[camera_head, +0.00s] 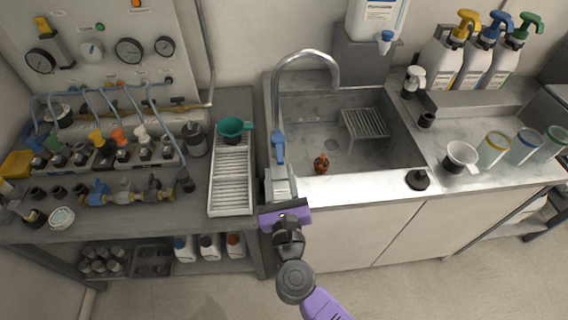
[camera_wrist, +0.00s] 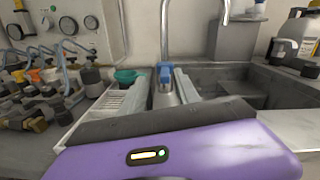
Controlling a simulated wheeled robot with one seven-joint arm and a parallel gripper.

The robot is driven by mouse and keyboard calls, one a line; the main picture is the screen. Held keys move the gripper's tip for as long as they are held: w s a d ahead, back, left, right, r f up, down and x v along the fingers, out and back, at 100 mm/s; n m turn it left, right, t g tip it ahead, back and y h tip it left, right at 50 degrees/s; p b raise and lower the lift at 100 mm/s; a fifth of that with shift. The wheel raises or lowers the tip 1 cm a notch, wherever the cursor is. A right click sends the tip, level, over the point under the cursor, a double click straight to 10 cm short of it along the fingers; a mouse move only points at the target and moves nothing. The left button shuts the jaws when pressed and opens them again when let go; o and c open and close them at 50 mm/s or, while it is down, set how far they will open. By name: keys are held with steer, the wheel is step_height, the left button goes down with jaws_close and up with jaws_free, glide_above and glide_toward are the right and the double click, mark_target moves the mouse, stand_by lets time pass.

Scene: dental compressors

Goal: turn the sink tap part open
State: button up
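The sink tap (camera_head: 305,56) is a tall grey gooseneck at the sink's left edge, its spout curving over the basin. Its blue lever (camera_head: 279,147) sits low on the tap and points toward me; it also shows in the wrist view (camera_wrist: 165,72). My gripper (camera_head: 279,171), with a purple body, is just in front of the lever at the counter's front edge. In the wrist view its two pale fingers (camera_wrist: 163,80) stand apart, with the blue lever between or just beyond their tips. I cannot tell whether they touch it. Nothing is held.
A white ribbed rack (camera_head: 230,180) with a green cup (camera_head: 232,127) lies left of my gripper. The basin (camera_head: 315,120) holds a small brown bottle (camera_head: 321,163) near its front and a wire rack (camera_head: 364,123). Valves and hoses crowd the left bench. A black knob-shaped item (camera_head: 418,180) sits right.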

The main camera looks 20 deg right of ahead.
mark_target(281, 163)
steer(key=shift+s+d+f+m+h, duration=0.15)
steer(key=shift+f+m, duration=0.1)
steer(key=shift+m, duration=0.2)
steer(key=shift+w+d+f+m+h, duration=0.1)
steer(key=shift+f+m+h, duration=0.1)
steer(key=shift+m, duration=0.25)
steer(key=shift+d+m, duration=0.1)
steer(key=shift+m, duration=0.3)
steer(key=p+x, duration=0.1)
steer(key=x, duration=0.6)
steer(key=shift+w+d+f, duration=0.1)
steer(key=shift+w+f, duration=0.05)
steer(key=shift+w, duration=0.15)
jaws_close()
